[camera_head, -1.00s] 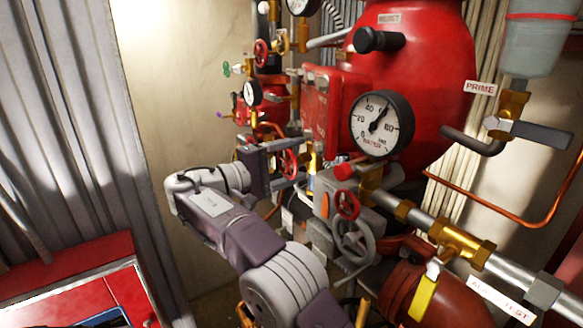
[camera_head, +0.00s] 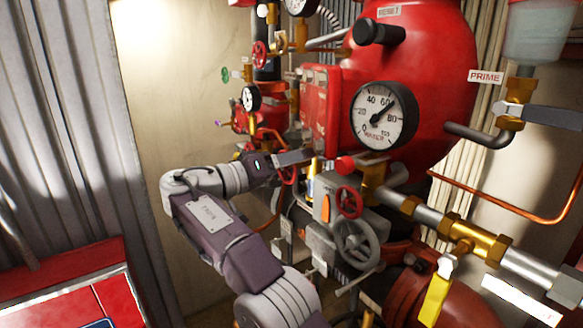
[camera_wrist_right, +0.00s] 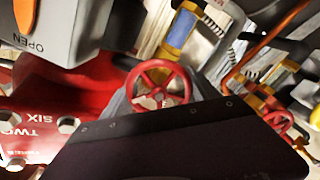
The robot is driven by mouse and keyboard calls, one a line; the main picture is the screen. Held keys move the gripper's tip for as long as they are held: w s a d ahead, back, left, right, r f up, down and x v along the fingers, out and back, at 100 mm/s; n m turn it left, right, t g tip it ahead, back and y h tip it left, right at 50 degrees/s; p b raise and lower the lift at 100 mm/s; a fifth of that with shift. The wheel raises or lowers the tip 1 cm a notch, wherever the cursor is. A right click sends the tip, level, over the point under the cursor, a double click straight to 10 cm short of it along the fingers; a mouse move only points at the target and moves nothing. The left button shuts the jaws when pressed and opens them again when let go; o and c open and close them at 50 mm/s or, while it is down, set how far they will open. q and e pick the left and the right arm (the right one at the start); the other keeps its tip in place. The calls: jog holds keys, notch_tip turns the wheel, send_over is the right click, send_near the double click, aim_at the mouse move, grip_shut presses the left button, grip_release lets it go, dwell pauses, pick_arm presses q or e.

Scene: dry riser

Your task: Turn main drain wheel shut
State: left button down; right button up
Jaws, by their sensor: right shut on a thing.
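A small red handwheel (camera_head: 288,174) sits on the pipework left of the grey valve box, and my right gripper (camera_head: 296,157) is at it. In the right wrist view the spoked red wheel (camera_wrist_right: 160,86) shows just beyond the dark gripper body (camera_wrist_right: 180,140), which hides the fingertips and the lower rim. My right gripper is shut on this wheel. No label on it can be read, so I cannot confirm it is the main drain wheel. My left gripper is not in view.
Close by are another red handwheel (camera_head: 349,202), a larger grey handwheel (camera_head: 357,244) and a pressure gauge (camera_head: 384,116). A yellow lever (camera_head: 435,297) stands at the lower right. A red cabinet (camera_head: 70,285) is at lower left. The wall side at left is open.

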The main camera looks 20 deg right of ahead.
jog(key=m, duration=0.3)
jog(key=m+b, duration=0.1)
jog(key=m, duration=0.1)
jog(key=shift+s+d+r+m, duration=0.1)
jog(key=shift+r+m, duration=0.1)
jog(key=shift+m, duration=0.2)
dwell(0.4)
jog(key=o, duration=1.1)
jog(key=shift+o, duration=1.4)
jog(key=shift+d+f, duration=0.1)
jog(key=shift+d, duration=0.05)
jog(key=p+v, duration=0.4)
jog(key=v, duration=0.4)
jog(key=shift+a+p, duration=0.3)
jog(key=shift+p, duration=0.05)
